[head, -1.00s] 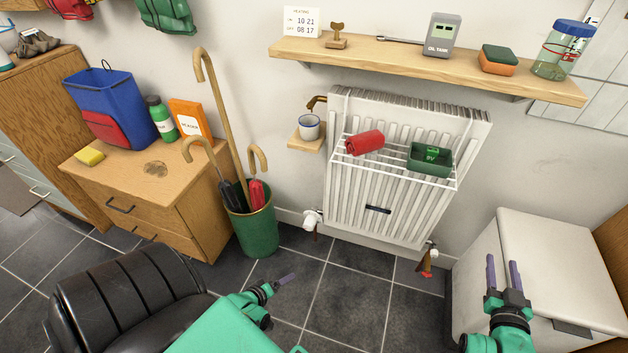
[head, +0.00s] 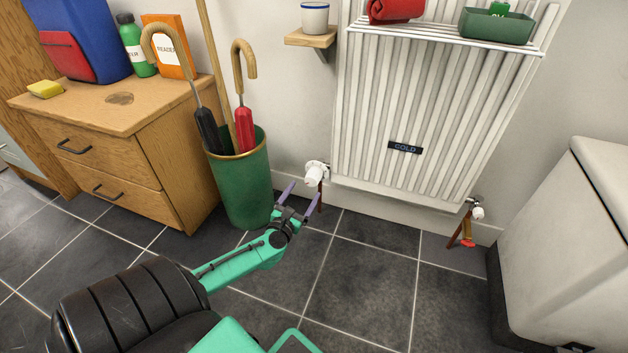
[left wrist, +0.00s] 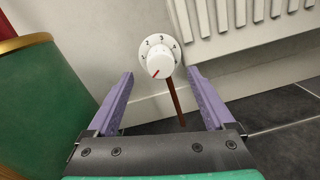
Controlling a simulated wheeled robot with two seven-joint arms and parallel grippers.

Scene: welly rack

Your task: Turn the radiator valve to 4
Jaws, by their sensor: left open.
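The white radiator valve (head: 315,174) sits low at the left bottom corner of the white radiator (head: 425,110), on a brown pipe. In the left wrist view the round valve dial (left wrist: 158,58) faces the camera, with small numbers around its top; 2, 3 and 4 can be made out. A red mark on it points down and slightly left, away from the 4. My left gripper (head: 304,190) is open and empty, its purple fingers just short of the valve. In the left wrist view the valve shows between the fingers, apparently untouched. My right gripper is out of view.
A green umbrella bin (head: 240,185) stands close left of the valve and my gripper. A dark "COLD" label (head: 405,147) is on the radiator. A second fitting (head: 477,212) with a red handle is at its right bottom. Tiled floor in front is clear.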

